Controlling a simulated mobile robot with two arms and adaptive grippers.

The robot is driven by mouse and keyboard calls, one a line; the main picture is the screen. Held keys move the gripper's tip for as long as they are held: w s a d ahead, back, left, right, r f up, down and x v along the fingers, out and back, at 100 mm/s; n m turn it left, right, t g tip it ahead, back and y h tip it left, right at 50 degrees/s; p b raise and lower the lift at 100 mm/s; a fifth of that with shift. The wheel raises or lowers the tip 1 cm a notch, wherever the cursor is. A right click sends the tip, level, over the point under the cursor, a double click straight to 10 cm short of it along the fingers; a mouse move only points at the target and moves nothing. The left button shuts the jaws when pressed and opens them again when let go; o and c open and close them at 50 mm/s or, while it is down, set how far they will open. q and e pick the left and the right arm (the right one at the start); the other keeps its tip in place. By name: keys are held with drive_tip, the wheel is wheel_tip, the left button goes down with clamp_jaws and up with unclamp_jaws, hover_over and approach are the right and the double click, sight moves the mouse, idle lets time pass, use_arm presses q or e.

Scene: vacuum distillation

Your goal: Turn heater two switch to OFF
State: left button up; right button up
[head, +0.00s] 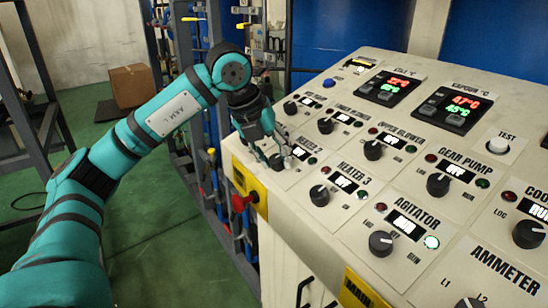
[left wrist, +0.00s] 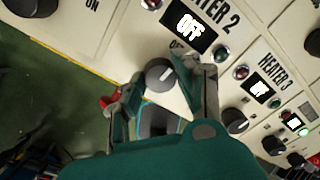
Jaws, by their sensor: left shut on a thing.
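The heater two switch (left wrist: 159,73) is a round dark knob with a pale pointer line, on the sloped cream panel. In the left wrist view it sits between the fingers of my left gripper (left wrist: 165,88), which is shut on it. The heater two display (left wrist: 188,28) above it reads OFF. In the head view my left gripper (head: 275,156) reaches down onto the panel's left edge and partly covers the knob and its label. My right gripper is not in view.
The heater 3 knob (head: 319,195) is close by on the right, with the agitator knob (head: 380,243) beyond. A red knob on a yellow plate (head: 242,202) sticks out from the panel's side below my gripper. A cardboard box (head: 130,85) stands at the back left.

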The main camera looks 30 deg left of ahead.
use_arm(q)
drive_tip(key=shift+r+n, duration=0.1)
drive_tip(key=shift+n, duration=0.5)
drive_tip(key=o, duration=1.1)
drive_tip(key=shift+o, duration=0.2)
drive_tip(key=v, duration=1.2)
